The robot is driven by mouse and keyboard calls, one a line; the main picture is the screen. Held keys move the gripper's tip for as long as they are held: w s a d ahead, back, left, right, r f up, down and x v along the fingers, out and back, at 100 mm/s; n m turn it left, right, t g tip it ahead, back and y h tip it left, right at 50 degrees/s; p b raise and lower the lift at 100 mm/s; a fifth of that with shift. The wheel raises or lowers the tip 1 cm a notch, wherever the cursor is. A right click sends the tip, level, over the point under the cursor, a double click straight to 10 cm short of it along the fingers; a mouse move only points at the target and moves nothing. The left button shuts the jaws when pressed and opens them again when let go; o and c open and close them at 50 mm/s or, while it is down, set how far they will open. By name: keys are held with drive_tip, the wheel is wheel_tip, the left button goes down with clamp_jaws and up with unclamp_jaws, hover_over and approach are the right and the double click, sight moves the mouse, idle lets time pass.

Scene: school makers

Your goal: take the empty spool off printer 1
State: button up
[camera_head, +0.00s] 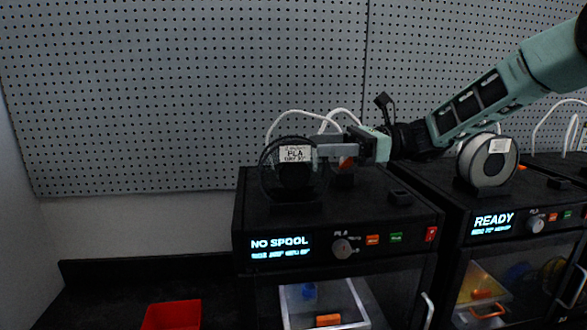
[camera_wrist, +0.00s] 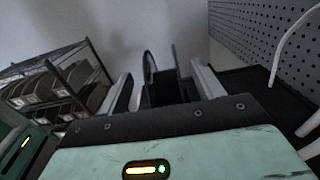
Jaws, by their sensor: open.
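Printer 1 (camera_head: 340,215) is the black machine at the centre of the head view, with "NO SPOOL" on its lit display (camera_head: 280,246). A dark spool (camera_head: 276,178) with a white "PLA" label stands upright on its top, with no filament visible on it. My gripper (camera_head: 322,152) reaches in from the right at the spool's height, its jaws apart. In the wrist view the spool (camera_wrist: 148,68) shows edge-on between the two fingers of my gripper (camera_wrist: 162,78), with a visible gap on each side. Whether a finger touches it is unclear.
A second printer (camera_head: 490,222) reading "READY", with a white spool (camera_head: 489,160), stands at right below my arm. White tubes (camera_head: 300,115) curve up behind. A red bin (camera_head: 172,315) sits at lower left. A pegboard (camera_head: 180,90) covers the wall. A shelf rack (camera_wrist: 50,88) shows in the wrist view.

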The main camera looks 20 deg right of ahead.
sight(309, 140)
drive_tip(key=a, duration=0.1)
drive_tip(key=a+p, duration=0.1)
drive_tip(key=a, duration=0.1)
drive_tip(key=shift+w+a+r+p, duration=0.35)
drive_tip(key=shift+w+a+r, duration=0.05)
drive_tip(key=shift+w+a+f, duration=0.1)
drive_tip(key=shift+w+a, duration=0.05)
drive_tip(key=shift+a, duration=0.35)
drive_tip(key=c, duration=1.3)
drive_tip(key=shift+c, duration=0.2)
